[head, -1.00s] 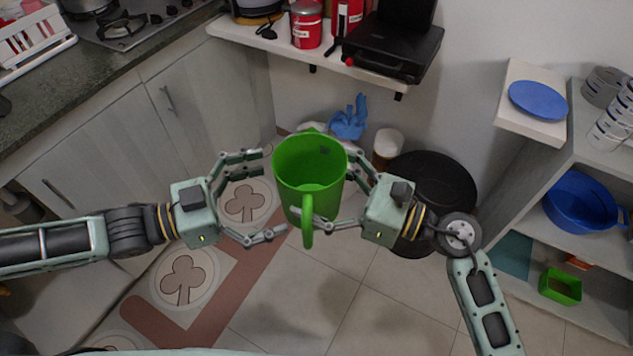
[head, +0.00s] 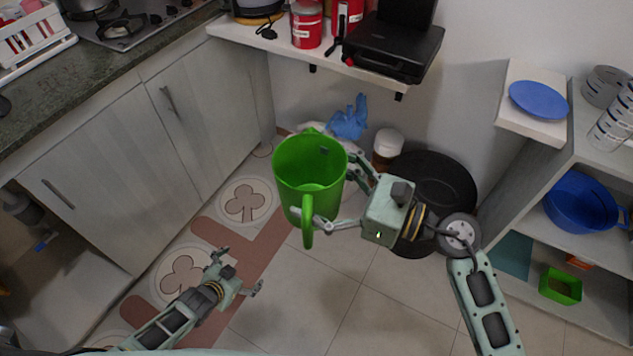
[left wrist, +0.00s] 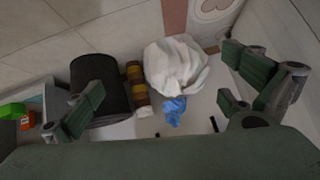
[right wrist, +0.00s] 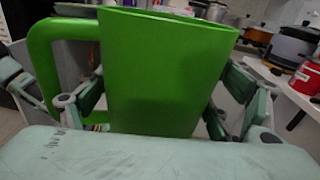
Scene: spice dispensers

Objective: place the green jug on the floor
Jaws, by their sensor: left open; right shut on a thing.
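The green jug (head: 309,172) is held upright in the air above the floor in the head view, its open top showing and its handle toward me. My right gripper (head: 338,192) is shut on it from the right. The jug also fills the middle of the right wrist view (right wrist: 165,70), between the fingers. My left gripper (head: 240,270) is open and empty, lower and to the left, apart from the jug. Its spread fingers also show in the left wrist view (left wrist: 165,105). The tiled floor (head: 340,300) lies below.
Grey cabinets (head: 120,170) stand left, shelves with a blue pot (head: 578,200) right. A patterned mat (head: 205,310) covers the left floor; front tiles are clear.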

